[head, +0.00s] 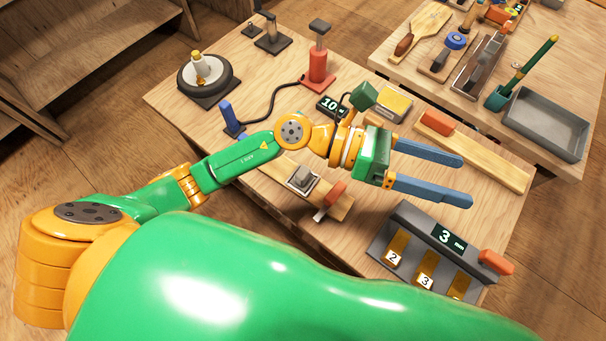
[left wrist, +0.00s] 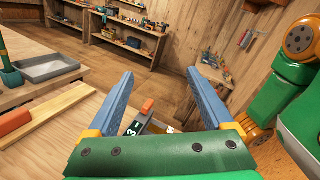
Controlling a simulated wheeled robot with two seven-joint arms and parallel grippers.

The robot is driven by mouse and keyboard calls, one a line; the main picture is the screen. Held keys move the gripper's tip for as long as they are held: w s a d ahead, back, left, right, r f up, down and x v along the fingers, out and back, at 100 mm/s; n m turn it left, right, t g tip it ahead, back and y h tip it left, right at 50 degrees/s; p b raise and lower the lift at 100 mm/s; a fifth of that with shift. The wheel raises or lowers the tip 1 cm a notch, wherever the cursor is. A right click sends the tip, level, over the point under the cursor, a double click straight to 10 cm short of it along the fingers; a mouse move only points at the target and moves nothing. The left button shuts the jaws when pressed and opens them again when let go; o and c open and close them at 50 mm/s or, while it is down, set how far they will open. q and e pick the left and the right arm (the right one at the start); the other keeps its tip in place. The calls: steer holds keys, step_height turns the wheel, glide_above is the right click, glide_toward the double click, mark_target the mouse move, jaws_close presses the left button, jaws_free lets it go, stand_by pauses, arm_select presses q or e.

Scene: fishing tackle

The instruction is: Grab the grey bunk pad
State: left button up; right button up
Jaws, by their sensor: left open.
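No pad is plainly recognisable as the grey bunk pad. My right gripper is not in view.
A grey numbered holder (head: 402,215) with a "3 mm" display stands below my left gripper. A long wooden plank (head: 490,158) with an orange block (head: 437,122) lies beyond it. A grey tray (head: 544,122) is on the far table. A black cable (head: 262,115) crosses the near table.

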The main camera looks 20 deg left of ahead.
arm_select(q)
steer(key=a+f+m+g+y, duration=0.1)
steer(key=a+f+m+y, duration=0.15)
steer(key=f+y, duration=0.2)
steer(key=a+f+m+g+y, duration=0.1)
steer(key=f+m+y, duration=0.2)
steer(key=f, duration=0.3)
steer(key=m+t+y, duration=0.2)
steer(key=y, duration=0.9)
glide_above(302, 172)
steer(key=shift+h, duration=0.25)
steer(key=f, duration=0.7)
steer(key=shift+w+a+f, duration=0.15)
steer(key=shift+w, duration=0.25)
steer(key=f+p, duration=0.1)
steer(key=f, duration=0.1)
steer(key=s+f+p, duration=0.1)
steer(key=f+p, duration=0.1)
steer(key=shift+d+f, duration=0.2)
steer(key=shift+f, duration=0.7)
steer(key=shift+w+f, duration=0.15)
steer(key=shift+f, duration=0.3)
jaws_close()
